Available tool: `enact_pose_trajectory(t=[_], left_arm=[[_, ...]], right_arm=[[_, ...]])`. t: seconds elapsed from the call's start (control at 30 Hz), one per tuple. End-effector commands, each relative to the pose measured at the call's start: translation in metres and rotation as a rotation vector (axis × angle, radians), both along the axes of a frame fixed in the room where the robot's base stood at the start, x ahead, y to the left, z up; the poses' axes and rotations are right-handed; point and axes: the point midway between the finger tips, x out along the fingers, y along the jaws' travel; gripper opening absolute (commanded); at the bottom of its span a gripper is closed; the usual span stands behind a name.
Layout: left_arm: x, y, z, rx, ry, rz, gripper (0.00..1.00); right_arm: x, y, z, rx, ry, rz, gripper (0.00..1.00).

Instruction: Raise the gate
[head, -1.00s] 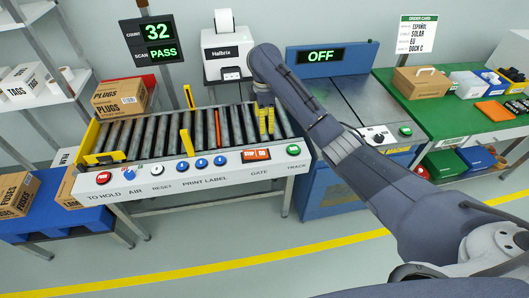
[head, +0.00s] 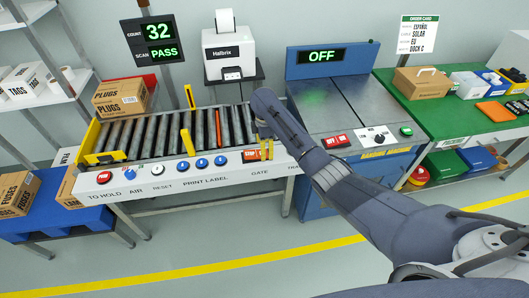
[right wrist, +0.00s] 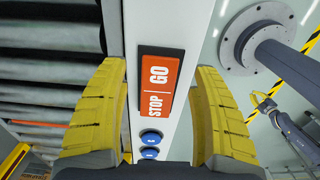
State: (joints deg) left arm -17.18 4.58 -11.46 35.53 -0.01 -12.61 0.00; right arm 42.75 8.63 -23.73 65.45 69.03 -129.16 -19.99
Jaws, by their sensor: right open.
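The red-orange STOP/GO rocker switch (head: 251,156) sits on the white front panel of the roller conveyor, above the word GATE. It is large in the right wrist view (right wrist: 158,82), between the two yellow fingers. My right gripper (head: 265,149) is open at the switch, with one finger on each side and nothing gripped; I cannot tell whether a finger touches it. In the head view the gripper partly covers the switch. An orange-red bar (head: 218,127) lies among the rollers, flanked by yellow posts (head: 187,143). My left gripper is not in view.
Blue buttons (head: 202,163) and a red button (head: 104,177) line the same panel. A PLUGS box (head: 119,97) sits at the conveyor's far left. The banding machine (head: 365,151) reads OFF at right.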

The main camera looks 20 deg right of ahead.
Motion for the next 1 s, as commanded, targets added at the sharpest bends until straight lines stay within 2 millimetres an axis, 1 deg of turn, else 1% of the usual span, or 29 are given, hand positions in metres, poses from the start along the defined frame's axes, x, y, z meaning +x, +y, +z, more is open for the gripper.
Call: enact_pose_trajectory(t=[0.03,0.1,0.23,0.4,0.7,1.0], left_arm=[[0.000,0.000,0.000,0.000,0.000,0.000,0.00],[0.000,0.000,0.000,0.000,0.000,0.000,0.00],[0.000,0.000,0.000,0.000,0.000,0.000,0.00],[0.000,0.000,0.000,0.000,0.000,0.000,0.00],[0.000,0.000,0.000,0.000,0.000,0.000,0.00],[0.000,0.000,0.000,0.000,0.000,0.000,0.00]], right_arm=[[0.000,0.000,-0.006,-0.002,0.003,-0.001,0.65],[0.000,0.000,-0.013,0.000,0.002,-0.001,0.65],[0.000,0.000,-0.021,-0.001,0.002,-0.001,0.65],[0.000,0.000,-0.025,0.000,0.000,0.001,0.65],[0.000,0.000,-0.026,0.000,0.000,0.000,0.66],[0.000,0.000,-0.026,0.000,0.000,0.000,0.31]])
